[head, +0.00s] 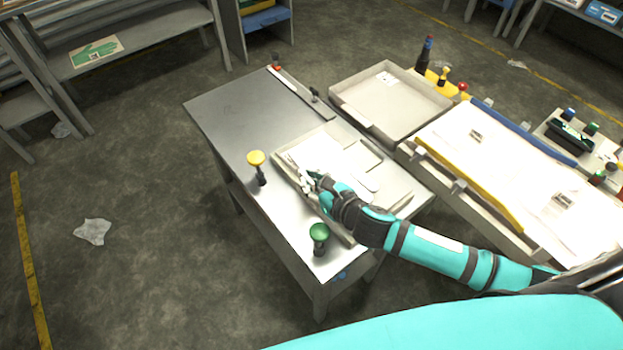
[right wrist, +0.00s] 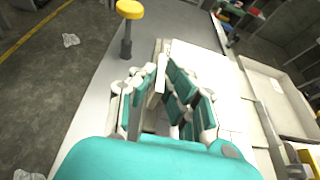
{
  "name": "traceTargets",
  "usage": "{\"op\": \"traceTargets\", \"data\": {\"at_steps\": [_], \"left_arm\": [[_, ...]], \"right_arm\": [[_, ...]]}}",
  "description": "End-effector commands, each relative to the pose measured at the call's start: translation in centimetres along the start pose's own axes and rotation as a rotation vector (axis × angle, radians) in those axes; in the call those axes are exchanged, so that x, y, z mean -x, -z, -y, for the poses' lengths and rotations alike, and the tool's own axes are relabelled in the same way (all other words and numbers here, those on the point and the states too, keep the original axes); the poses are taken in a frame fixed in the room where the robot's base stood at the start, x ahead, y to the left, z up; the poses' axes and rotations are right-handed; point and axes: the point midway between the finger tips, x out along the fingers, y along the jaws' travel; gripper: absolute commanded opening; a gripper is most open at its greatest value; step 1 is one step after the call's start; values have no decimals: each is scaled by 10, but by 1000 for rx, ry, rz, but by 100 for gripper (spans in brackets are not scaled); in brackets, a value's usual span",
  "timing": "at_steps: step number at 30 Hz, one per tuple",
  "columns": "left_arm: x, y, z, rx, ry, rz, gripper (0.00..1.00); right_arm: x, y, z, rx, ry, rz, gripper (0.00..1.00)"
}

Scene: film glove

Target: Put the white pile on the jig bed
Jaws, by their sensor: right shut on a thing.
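The white pile (head: 342,153) is a flat, bright white stack. It lies over the pale jig bed (head: 398,196), a shallow tray-like frame on the metal table. My right gripper (head: 308,181) is at the near left edge of the pile and is shut on it. In the right wrist view the teal and white fingers (right wrist: 160,100) are close around a pale edge, and the white pile (right wrist: 205,68) stretches away beyond them. The fingers hide the gripped part, so I cannot tell whether the pile rests fully on the bed. My left gripper is not in view.
A yellow-topped knob (head: 256,158) and a green-topped knob (head: 319,233) stand along the table's near edge. The metal table (head: 235,115) is clear at its far left. A pale, shallow tray (head: 385,108) and a bench with white sheets (head: 490,150) stand to the right.

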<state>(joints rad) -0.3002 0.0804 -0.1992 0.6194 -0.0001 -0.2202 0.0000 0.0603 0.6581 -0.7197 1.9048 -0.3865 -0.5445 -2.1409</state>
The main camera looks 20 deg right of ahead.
Motion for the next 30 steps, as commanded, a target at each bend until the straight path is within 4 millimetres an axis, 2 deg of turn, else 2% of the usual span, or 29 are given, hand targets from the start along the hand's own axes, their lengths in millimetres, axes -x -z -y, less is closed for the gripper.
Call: {"op": "traceTargets", "data": {"at_steps": [15,24,25,30], "left_arm": [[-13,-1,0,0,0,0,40],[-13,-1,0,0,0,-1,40],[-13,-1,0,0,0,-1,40],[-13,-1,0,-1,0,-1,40]], "right_arm": [[-8,20,-1,-1,-1,1,0],[-9,20,-1,0,-1,1,0],[-9,20,-1,0,-1,1,11],[-9,21,-1,0,-1,1,34]]}}
